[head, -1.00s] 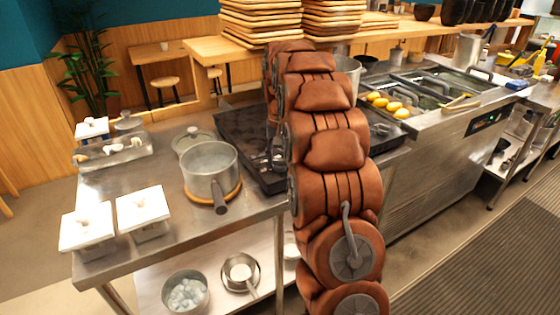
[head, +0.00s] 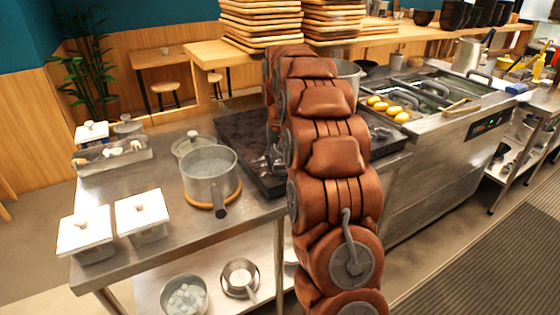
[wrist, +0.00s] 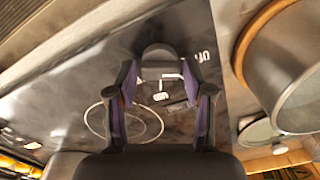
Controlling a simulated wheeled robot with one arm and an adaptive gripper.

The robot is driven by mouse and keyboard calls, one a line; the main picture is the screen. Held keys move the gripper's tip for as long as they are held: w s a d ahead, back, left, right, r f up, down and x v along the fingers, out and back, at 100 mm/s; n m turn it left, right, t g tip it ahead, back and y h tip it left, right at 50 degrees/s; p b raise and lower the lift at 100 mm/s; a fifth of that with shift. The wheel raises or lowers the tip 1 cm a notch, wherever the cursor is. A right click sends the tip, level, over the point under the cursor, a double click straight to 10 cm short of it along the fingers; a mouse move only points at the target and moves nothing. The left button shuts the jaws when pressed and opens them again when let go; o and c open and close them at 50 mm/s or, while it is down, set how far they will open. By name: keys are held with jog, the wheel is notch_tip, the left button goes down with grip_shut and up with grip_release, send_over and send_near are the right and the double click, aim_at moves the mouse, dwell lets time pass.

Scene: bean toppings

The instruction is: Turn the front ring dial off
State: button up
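The black cooktop (head: 232,128) sits to the right of the steel counter, partly hidden behind my arm. In the wrist view its dark top (wrist: 85,75) shows thin pale rings and white markings. A dark rounded knob-like shape (wrist: 159,54) lies by the fingertips there; it may be the ring dial, but I cannot tell for sure. My gripper (wrist: 160,85) has its two fingers apart, with nothing visibly held between them. In the head view the gripper is low over the cooktop and mostly hidden by my arm. The dial cannot be made out there.
A grey pot (head: 211,172) on a wooden ring stands left of the cooktop; it also shows close by in the wrist view (wrist: 290,75). White-lidded containers (head: 143,214) stand on the left counter. Stacked wooden trays (head: 262,22) stand behind. A fryer station (head: 440,100) is at right.

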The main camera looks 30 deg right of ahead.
aim_at(280, 164)
jog(key=shift+o, duration=1.1)
notch_tip(280, 164, up, 12)
jog(key=shift+a, duration=0.1)
dwell(0.6)
